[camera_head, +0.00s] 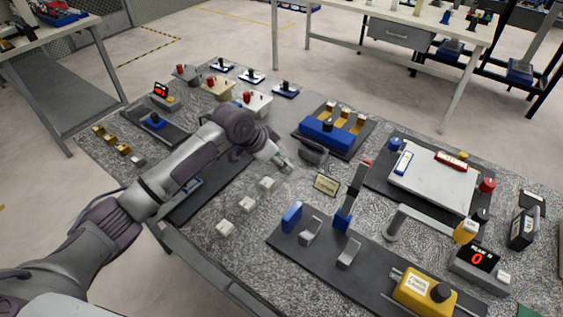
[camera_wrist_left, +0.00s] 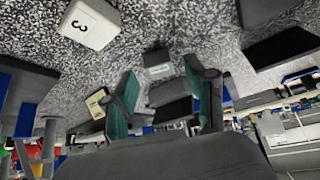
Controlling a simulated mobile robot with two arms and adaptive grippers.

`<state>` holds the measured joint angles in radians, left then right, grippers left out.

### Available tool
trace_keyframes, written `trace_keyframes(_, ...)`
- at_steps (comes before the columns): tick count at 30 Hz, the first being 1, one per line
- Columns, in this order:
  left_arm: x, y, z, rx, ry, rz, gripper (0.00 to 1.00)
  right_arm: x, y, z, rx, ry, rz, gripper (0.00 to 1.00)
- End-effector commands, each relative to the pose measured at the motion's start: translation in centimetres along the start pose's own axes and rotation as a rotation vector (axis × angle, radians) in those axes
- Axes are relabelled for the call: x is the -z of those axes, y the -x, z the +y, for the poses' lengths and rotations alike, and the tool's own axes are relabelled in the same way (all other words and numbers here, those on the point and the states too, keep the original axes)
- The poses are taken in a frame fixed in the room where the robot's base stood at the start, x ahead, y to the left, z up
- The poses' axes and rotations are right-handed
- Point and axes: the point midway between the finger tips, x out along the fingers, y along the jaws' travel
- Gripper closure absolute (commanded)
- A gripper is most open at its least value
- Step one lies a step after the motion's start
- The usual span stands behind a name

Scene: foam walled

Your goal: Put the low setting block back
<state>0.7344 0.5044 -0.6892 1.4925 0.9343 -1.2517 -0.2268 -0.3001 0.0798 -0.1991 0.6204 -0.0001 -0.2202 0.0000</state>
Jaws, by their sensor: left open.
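Three small pale blocks (camera_head: 247,203) stand in a loose row on the speckled table. In the left wrist view a white block (camera_wrist_left: 90,22) marked "3" lies at the upper left, outside the fingers. Which block is the low setting one I cannot tell. My left gripper (camera_head: 288,163) is low over the middle of the table, right of the pale blocks. In the left wrist view its green-padded fingers (camera_wrist_left: 160,75) are apart, and a small grey block (camera_wrist_left: 158,63) shows between or beyond their tips, with no clear contact. My right gripper is not in view.
A labelled card (camera_head: 326,185) stands just right of my left gripper. A dark board (camera_head: 320,262) with grey and blue holders is in front. A white plate (camera_head: 435,180) is at the right. Speckled table around the pale blocks is clear.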

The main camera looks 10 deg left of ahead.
Motion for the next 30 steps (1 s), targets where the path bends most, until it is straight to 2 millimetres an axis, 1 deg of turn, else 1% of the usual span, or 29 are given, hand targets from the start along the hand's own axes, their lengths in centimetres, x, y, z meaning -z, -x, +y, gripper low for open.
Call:
trace_keyframes(1, 0.0, 1.0, -0.1, 0.003, -0.002, 0.001, 0.44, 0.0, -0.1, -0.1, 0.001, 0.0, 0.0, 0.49)
trace_keyframes(9, -0.1, 6.8, -0.1, 0.004, -0.002, 0.0, 0.44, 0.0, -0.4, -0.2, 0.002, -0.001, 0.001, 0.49)
trace_keyframes(12, -0.1, 8.6, -0.1, 0.003, 0.0, 0.0, 0.44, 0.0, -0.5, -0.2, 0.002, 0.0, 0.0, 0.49)
trace_keyframes(15, 0.0, 9.8, -0.1, 0.002, -0.001, 0.0, 0.44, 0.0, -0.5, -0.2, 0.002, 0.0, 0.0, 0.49)
trace_keyframes(20, 0.0, 10.7, 0.0, 0.001, 0.0, -0.001, 0.44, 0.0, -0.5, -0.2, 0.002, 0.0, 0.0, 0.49)
trace_keyframes(30, 0.0, 10.8, 0.0, 0.001, 0.0, -0.001, 0.44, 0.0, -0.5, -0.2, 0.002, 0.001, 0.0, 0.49)
